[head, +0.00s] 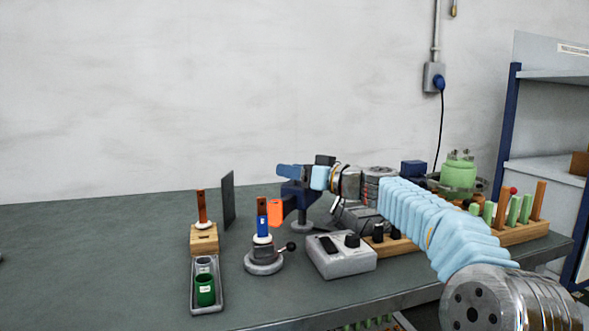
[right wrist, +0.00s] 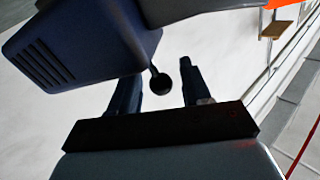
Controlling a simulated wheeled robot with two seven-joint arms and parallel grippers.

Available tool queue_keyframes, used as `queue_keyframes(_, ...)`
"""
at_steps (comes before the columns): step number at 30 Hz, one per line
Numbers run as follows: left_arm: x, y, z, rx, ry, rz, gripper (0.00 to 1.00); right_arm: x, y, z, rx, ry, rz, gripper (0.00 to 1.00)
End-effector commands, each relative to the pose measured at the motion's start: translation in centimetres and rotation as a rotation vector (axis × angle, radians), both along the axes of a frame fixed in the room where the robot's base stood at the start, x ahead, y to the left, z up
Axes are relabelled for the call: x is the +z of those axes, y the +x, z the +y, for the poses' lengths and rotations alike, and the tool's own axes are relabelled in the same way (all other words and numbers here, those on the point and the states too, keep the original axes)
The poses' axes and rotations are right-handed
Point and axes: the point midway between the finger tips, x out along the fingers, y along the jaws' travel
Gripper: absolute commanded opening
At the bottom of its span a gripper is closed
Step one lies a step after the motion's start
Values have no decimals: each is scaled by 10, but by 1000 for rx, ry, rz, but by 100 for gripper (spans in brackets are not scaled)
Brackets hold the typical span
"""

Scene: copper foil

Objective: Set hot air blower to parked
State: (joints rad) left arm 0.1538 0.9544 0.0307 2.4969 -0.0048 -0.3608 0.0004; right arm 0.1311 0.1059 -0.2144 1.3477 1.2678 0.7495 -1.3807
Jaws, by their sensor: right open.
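The hot air blower (head: 293,190) is a dark blue body on a grey stand, left of centre on the bench, with an orange end (head: 275,212) facing left. In the right wrist view its vented blue housing (right wrist: 70,60) fills the upper left. A thin lever with a black ball knob (right wrist: 161,84) hangs from it. My right gripper (head: 290,171) reaches in from the right at the blower's top. In the right wrist view its open fingers (right wrist: 160,88) stand on either side of the knob, with gaps visible; contact is not seen. My left gripper is not in view.
A grey control box (head: 340,262) and a round base with a ball-ended lever (head: 264,262) stand in front. A tray with cups (head: 208,300) and a dark upright panel (head: 228,200) are to the left. A wooden rack (head: 520,234) and green vessel (head: 458,175) are right.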

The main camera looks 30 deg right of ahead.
Motion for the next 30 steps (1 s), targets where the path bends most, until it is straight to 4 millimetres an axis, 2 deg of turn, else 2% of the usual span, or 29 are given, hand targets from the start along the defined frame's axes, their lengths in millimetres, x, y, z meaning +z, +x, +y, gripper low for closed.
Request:
queue_keyframes(5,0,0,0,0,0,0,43,0,0,0,1,0,0,48)
queue_keyframes(15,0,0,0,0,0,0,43,0,0,0,0,0,0,0)
queue_keyframes(24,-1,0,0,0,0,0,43,-1,0,0,-3,0,1,0)
queue_keyframes(30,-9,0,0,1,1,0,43,-2,4,0,-38,-2,-1,0)
